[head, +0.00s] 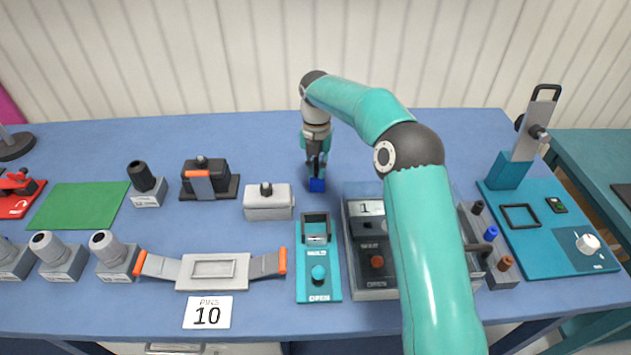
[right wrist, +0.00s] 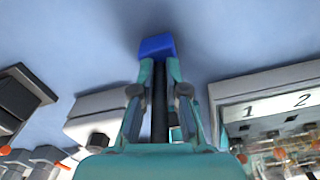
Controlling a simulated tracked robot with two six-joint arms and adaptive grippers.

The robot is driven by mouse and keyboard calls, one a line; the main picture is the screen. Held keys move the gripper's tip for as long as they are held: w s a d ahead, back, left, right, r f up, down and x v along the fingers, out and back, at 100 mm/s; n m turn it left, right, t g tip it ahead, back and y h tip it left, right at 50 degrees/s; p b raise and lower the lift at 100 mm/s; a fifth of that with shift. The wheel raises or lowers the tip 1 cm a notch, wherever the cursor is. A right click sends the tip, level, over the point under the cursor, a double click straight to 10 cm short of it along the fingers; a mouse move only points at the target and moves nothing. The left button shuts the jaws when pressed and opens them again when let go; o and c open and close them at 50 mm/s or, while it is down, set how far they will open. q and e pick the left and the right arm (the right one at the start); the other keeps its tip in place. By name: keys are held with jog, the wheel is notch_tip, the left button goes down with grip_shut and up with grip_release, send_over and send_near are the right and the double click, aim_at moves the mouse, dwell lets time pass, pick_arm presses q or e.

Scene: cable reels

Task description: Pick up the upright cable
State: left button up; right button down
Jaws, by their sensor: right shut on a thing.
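The upright cable shows as a thin black length (right wrist: 159,100) running between my right gripper's fingers, with a blue block (right wrist: 157,46) at its lower end. In the head view the blue block (head: 317,185) shows just below the fingers, at the back middle of the table. My right gripper (head: 317,168) points down and is shut on the cable, just above the blue block; its fingers also show in the right wrist view (right wrist: 158,75). I cannot tell whether the blue block touches the table. My left gripper is not in view.
A grey box (head: 268,205) stands left of the gripper. A teal device (head: 318,275) and a clear-topped box (head: 362,280) stand in front. A teal fixture with a tilted lever (head: 545,240) stands right. The blue table (head: 250,140) is clear behind.

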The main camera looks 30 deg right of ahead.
jog(key=shift+r, duration=0.15)
jog(key=shift+r, duration=0.5)
notch_tip(320, 180, up, 8)
jog(key=shift+w+r+p, duration=0.1)
jog(key=shift+r+p, duration=0.1)
jog(key=shift+p, duration=0.35)
notch_tip(320, 180, up, 10)
jog(key=p, duration=0.5)
jog(key=shift+r, duration=0.1)
jog(key=shift+w, duration=0.1)
